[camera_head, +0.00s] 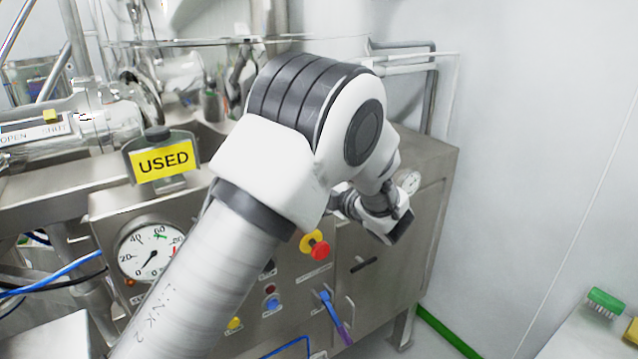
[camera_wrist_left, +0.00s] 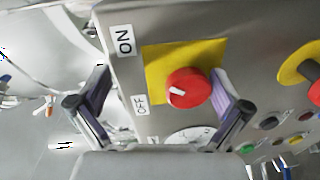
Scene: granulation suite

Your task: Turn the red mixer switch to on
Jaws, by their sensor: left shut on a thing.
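The red mixer switch (camera_wrist_left: 188,88) is a round red knob on a yellow plate (camera_wrist_left: 155,72) in the left wrist view. Its white mark points left, toward the OFF label (camera_wrist_left: 140,103); the ON label (camera_wrist_left: 125,40) is above that. My left gripper (camera_wrist_left: 160,80) has a finger on either side of the knob and is shut on it; the right-hand finger is close against it, while the left-hand contact is unclear. In the head view the left gripper (camera_head: 393,225) is at the right of the steel panel, and the switch is hidden there. My right gripper is not in view.
The steel cabinet (camera_head: 385,285) has a red emergency button (camera_head: 320,250) on yellow, small buttons, a large gauge (camera_head: 150,250) and a handle (camera_head: 364,264). A yellow USED sign (camera_head: 163,161) stands on top. Green brush (camera_head: 605,301) lies at right. Free wall space is right.

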